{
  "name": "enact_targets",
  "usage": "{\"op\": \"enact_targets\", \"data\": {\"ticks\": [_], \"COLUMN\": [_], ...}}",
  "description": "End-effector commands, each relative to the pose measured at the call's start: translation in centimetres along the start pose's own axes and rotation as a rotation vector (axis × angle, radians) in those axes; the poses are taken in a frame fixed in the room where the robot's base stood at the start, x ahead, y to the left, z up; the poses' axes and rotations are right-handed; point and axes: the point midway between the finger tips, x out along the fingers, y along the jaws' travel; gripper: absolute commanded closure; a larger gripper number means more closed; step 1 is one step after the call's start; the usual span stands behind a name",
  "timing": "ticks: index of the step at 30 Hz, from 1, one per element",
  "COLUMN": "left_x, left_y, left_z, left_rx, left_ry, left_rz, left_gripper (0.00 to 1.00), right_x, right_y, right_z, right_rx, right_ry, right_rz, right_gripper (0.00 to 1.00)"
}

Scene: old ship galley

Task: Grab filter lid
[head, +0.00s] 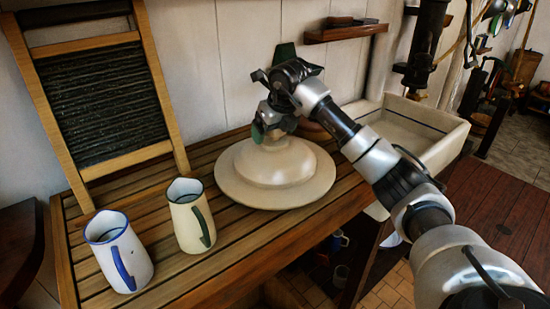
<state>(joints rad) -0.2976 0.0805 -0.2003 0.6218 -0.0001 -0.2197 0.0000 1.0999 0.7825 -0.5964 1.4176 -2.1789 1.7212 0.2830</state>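The filter lid (275,174) is a wide cream disc with a raised dome, lying on the slatted wooden counter. My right gripper (268,133) points down at the top middle of the lid, with a pale knob-like part showing just under it. The fingers are dark and small in the picture and partly hide the lid's top. I cannot tell whether they are closed on it. My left gripper does not show.
A white jug with blue trim (120,262) and a cream jug with a green handle (187,226) stand left of the lid. A washboard (103,105) leans on the wall. A white sink (444,146) is at the right. A small wooden shelf (346,33) hangs above.

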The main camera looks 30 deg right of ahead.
Motion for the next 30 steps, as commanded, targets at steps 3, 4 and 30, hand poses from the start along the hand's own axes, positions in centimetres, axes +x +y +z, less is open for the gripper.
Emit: {"op": "enact_targets", "data": {"ticks": [3, 4, 30], "left_x": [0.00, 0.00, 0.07], "left_y": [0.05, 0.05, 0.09], "left_z": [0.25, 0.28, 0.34], "left_rx": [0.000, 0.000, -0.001], "left_ry": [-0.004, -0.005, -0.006], "left_rz": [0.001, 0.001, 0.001], "left_gripper": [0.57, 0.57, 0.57], "right_x": [-0.02, -0.03, -0.58], "right_y": [0.01, 0.01, -0.02], "right_z": [0.00, 0.00, 0.28], "right_rx": [0.000, 0.000, 0.001], "right_ry": [0.000, 0.000, -0.007], "right_rz": [0.000, 0.000, 0.001], "right_gripper": [0.31, 0.36, 1.00]}}
